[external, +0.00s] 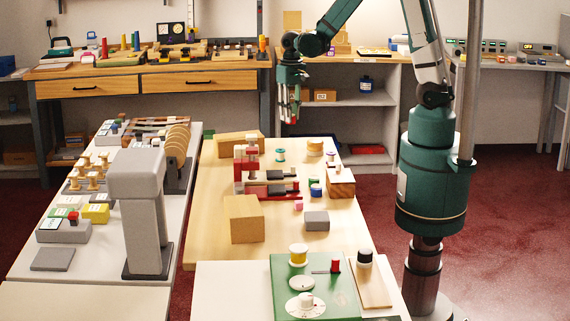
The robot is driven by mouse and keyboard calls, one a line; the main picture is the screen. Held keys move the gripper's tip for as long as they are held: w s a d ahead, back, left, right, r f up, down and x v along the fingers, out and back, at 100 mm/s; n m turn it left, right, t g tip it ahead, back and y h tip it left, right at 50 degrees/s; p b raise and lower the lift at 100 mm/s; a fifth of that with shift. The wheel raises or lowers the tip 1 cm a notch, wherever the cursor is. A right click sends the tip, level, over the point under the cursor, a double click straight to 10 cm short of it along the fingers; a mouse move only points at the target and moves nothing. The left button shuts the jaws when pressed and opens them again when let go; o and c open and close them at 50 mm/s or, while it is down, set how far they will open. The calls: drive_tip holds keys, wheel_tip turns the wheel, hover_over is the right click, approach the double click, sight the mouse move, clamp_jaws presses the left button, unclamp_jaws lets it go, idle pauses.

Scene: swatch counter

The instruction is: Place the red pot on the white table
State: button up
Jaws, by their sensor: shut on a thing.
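My gripper (290,112) hangs fingers down, high above the far end of the wooden table (215,200). It is shut on a small red thing (292,103), mostly hidden by the fingers, which I take for the red pot. A short red cylinder (335,266) also stands on a green board at the front. Two tables have white tops: a long one at left (105,262) and one at the front (228,292). My gripper is apart from both.
A grey upright stand (140,210) rises at the left table's right edge. The wooden table holds a red device (250,170), wooden blocks (245,218), a grey block (316,220) and spools. The green board (285,275) covers much of the front table; its left part is bare.

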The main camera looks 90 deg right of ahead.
drive_tip(key=w+a+f+n, duration=0.2)
drive_tip(key=w+a+n, duration=0.9)
drive_tip(key=w+a, duration=1.7)
drive_tip(key=shift+w+a+f, duration=0.2)
drive_tip(key=shift+a+f, duration=0.1)
drive_tip(key=shift+a, duration=0.5)
wheel_tip(320, 180, up, 8)
drive_tip(key=s+d+n+b, duration=0.1)
drive_tip(key=s+d+n, duration=0.2)
drive_tip(key=s, duration=1)
drive_tip(key=s+d+n, duration=0.2)
drive_tip(key=s, duration=1)
drive_tip(key=shift+s+f, duration=0.15)
drive_tip(key=shift+f, duration=2.45)
